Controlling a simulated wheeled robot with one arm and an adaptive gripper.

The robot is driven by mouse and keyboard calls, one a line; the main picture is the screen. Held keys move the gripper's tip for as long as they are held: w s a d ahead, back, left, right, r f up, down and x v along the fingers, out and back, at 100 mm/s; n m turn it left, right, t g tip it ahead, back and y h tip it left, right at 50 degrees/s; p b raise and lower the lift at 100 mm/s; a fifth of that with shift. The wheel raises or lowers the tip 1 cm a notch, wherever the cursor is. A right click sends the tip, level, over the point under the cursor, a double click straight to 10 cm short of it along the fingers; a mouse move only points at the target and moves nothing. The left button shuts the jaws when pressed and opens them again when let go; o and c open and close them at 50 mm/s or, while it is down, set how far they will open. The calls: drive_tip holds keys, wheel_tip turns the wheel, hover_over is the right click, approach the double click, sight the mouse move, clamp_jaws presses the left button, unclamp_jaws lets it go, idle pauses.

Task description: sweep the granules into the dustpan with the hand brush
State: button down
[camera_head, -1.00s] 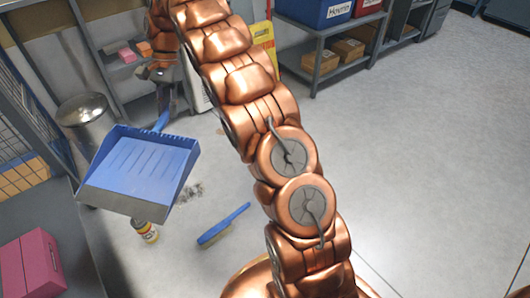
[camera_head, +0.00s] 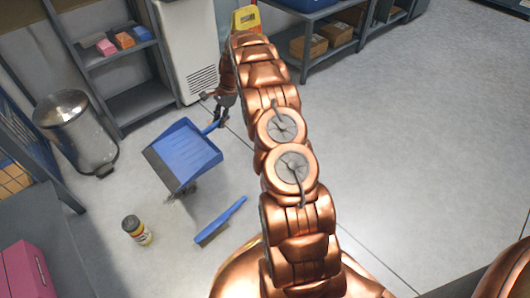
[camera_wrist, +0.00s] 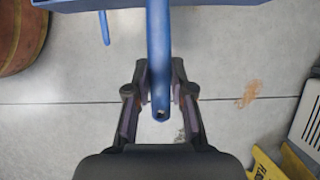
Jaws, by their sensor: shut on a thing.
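The blue dustpan (camera_head: 183,155) hangs tilted from my gripper (camera_head: 221,112), low over the floor; I cannot tell whether it touches. In the wrist view my gripper (camera_wrist: 158,78) is shut around its blue handle (camera_wrist: 158,45), and the pan's edge crosses the top. The granules (camera_head: 188,190) are a dark patch at the dustpan's lower edge, partly hidden by it. The blue hand brush (camera_head: 221,220) lies on the floor to the lower right of the dustpan, apart from it. Its handle end also seems to show in the wrist view (camera_wrist: 104,27).
A metal bin (camera_head: 78,132), a grey shelf (camera_head: 140,103) and a white cabinet (camera_head: 190,50) stand behind. A yellow sign (camera_head: 246,19) is at the back. The floor at right is clear.

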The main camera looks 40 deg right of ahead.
drive_tip(key=s+d+f+m+t+b, duration=0.1)
drive_tip(key=s+d+f+m, duration=0.15)
drive_tip(key=d+f, duration=0.35)
drive_tip(key=s+d+f+m, duration=0.1)
drive_tip(key=s+d+f, duration=0.25)
drive_tip(key=f, duration=0.45)
drive_tip(key=s+d+f+m+t+b, duration=0.1)
drive_tip(key=s+d+f+m, duration=0.1)
drive_tip(key=s+d+f, duration=0.4)
drive_tip(key=shift+h, duration=0.3)
drive_tip(key=shift+d+f+b+x, duration=0.15)
drive_tip(key=shift+d+b+x, duration=0.3)
drive_tip(key=shift+x, duration=1.3)
drive_tip(key=shift+d+f+b+x, duration=0.1)
drive_tip(key=shift+d+b+x, duration=0.25)
drive_tip(key=shift+x, duration=1.4)
drive_tip(key=shift+d+f+b+x, duration=0.15)
drive_tip(key=shift+d+b+x, duration=0.3)
drive_tip(key=shift+x, duration=2.15)
drive_tip(key=c, duration=0.9)
unclamp_jaws()
drive_tip(key=shift+s+d, duration=0.1)
drive_tip(key=shift+d, duration=0.05)
drive_tip(key=v, duration=1.2)
